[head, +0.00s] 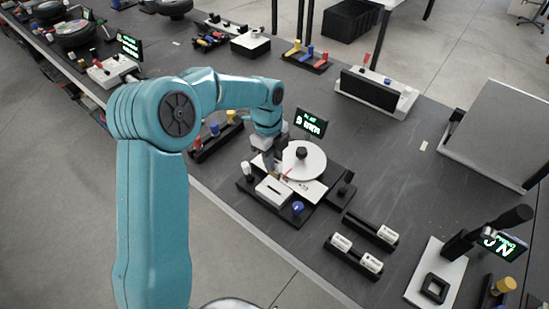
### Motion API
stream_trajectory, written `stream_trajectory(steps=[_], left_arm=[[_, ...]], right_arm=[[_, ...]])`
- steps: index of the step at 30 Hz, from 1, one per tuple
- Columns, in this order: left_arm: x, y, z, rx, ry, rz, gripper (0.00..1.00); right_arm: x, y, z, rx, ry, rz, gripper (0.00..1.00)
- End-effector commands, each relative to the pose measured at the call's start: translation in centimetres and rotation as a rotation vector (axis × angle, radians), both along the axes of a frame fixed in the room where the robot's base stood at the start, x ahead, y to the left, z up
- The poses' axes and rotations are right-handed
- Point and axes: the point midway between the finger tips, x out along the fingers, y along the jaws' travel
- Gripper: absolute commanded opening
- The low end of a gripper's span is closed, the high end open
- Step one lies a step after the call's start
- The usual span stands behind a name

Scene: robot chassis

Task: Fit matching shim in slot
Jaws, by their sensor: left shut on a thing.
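My left gripper (273,168) points down over a black fixture (318,218) near the table's front edge. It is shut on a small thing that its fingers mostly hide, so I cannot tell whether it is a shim. A white block with a dark slot (273,191) lies on the fixture just in front of the fingers. A white round disc with a black knob (302,154) is just right of the gripper. White labelled pieces (341,242) sit in two black racks (351,260) to the right; they may be shims. My right gripper is not in view.
A small green-lit display (311,123) stands behind the disc. A blue knob (298,207) and a black post (347,178) rise from the fixture. A white stand with a black handle (450,258) is at the right. Dark table (400,165) is clear behind the racks.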

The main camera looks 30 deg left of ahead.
Motion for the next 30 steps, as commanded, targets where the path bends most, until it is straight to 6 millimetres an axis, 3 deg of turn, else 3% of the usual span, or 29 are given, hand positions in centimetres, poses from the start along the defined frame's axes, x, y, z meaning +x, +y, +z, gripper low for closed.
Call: stream_trajectory(steps=[8, 21, 30], left_arm=[[0.0, 0.0, -1.3, 0.000, 0.000, 0.000, 0.00], [0.0, 0.0, -5.5, 0.000, -0.001, 0.001, 0.00], [0.0, 0.0, -5.8, 0.000, -0.001, 0.000, 0.00]], right_arm=[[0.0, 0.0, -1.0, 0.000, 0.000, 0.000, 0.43], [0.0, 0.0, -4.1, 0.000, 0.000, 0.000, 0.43], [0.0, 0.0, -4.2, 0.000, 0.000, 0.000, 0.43]])
